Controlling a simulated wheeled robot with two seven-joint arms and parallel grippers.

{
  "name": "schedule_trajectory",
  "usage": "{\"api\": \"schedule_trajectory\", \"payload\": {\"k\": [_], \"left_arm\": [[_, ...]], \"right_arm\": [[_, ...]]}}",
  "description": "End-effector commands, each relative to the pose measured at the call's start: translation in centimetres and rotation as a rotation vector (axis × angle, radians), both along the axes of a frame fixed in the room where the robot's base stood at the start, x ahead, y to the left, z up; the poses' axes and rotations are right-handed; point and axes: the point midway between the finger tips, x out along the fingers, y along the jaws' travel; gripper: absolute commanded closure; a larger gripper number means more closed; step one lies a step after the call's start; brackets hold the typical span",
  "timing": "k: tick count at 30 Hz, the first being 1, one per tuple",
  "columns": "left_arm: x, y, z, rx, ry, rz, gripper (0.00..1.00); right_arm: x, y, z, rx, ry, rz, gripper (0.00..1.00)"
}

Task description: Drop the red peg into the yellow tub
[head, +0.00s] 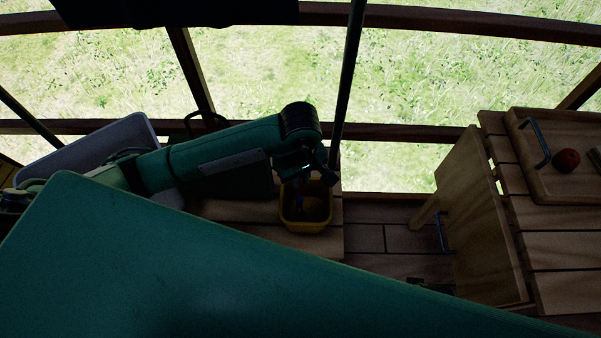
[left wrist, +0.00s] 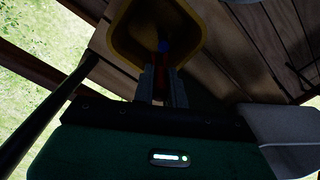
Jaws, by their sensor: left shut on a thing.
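The yellow tub (head: 306,225) stands on the wooden bench near the middle of the head view. It also shows at the top of the left wrist view (left wrist: 124,42). My left gripper (head: 301,187) points down over the tub. In the left wrist view its two fingers (left wrist: 162,84) are shut on the red peg (left wrist: 161,78). The peg is dark red with a blue end, and that end points into the tub's opening. I cannot tell whether the peg touches the tub. My right gripper does not show.
A grey bin (head: 95,147) stands left of the tub, behind my left arm. A wooden table (head: 555,245) at the right bears a wooden tray (head: 540,180) with a red round thing (head: 566,160). A dark upright post (head: 347,85) rises close to my left gripper.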

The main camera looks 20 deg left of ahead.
Motion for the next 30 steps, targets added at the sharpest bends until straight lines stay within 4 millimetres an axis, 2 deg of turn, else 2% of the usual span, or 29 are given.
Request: {"api": "schedule_trajectory", "payload": {"k": [9, 10, 12, 14, 23, 26, 30], "left_arm": [[0.0, 0.0, -0.3, 0.000, 0.000, 0.000, 1.00], [0.0, 0.0, -0.3, 0.000, 0.000, 0.000, 0.84], [0.0, 0.0, -0.3, 0.000, 0.000, 0.000, 0.70], [0.0, 0.0, -0.3, 0.000, 0.000, 0.000, 0.61], [0.0, 0.0, -0.1, -0.001, -0.001, 0.000, 0.61], [0.1, 0.0, 0.6, -0.001, -0.002, 0.001, 0.61], [0.1, 0.0, 3.1, -0.001, -0.006, -0.001, 0.61]], "right_arm": [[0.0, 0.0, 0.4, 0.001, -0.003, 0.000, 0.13], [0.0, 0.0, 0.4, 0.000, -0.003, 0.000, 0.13], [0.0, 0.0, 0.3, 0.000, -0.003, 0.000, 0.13], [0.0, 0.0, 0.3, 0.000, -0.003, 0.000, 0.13], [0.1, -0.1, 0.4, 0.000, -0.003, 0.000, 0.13], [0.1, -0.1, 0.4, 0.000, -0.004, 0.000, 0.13], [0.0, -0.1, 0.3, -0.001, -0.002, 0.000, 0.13]]}}
